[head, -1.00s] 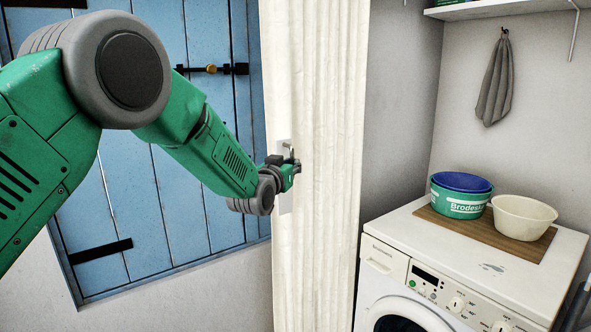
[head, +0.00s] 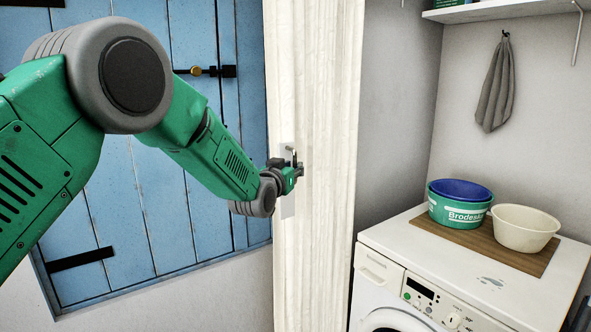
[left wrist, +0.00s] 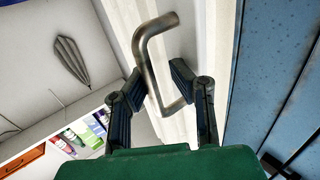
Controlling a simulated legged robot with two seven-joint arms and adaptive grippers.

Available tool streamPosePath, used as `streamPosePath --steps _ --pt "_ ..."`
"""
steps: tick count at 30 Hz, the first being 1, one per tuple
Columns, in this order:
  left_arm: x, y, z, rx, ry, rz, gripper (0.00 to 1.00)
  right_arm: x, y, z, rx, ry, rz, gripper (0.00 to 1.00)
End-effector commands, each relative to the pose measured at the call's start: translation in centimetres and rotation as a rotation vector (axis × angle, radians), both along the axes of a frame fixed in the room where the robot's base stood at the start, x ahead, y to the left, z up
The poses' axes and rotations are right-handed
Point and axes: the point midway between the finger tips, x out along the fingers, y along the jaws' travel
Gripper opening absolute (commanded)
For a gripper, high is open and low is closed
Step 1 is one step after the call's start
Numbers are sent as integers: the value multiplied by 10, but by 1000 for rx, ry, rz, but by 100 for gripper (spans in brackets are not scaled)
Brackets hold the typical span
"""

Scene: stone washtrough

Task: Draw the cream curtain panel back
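The cream curtain panel (head: 325,240) hangs in folds mid-picture in the head view, between the blue shutter and the washing machine. A bent metal handle (head: 293,157) on a pale plate (head: 287,205) sits at its left edge. My left gripper (head: 297,170) is at this handle. In the left wrist view the handle (left wrist: 147,65) passes between the two fingers of my left gripper (left wrist: 160,78). The fingers stand apart, with a gap beside the bar, so they look open around it. Whether one finger touches the bar is unclear. My right gripper is not in view.
Blue shutters (head: 150,200) with a dark latch are at left. A white washing machine (head: 385,270) stands close right of the curtain, bearing a green tub (head: 455,212) and a cream bowl (head: 524,232) on a wooden board. A grey cloth (head: 495,90) hangs below a shelf (head: 500,12).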

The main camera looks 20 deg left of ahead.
Motion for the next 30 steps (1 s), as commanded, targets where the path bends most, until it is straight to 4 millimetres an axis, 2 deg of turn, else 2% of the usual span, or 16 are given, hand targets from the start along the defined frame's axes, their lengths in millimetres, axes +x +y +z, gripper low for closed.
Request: streamPosePath --steps 5,8,21,24,30 --pt "-4 -4 0 4 2 -3 19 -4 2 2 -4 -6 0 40" --pt "-14 -4 0 5 3 -3 19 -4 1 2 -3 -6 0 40" --pt "-94 6 -1 1 3 0 19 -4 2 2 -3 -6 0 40" --pt "-107 8 -2 0 4 1 19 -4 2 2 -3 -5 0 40" --pt "-117 8 -2 1 3 1 19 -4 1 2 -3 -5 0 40"
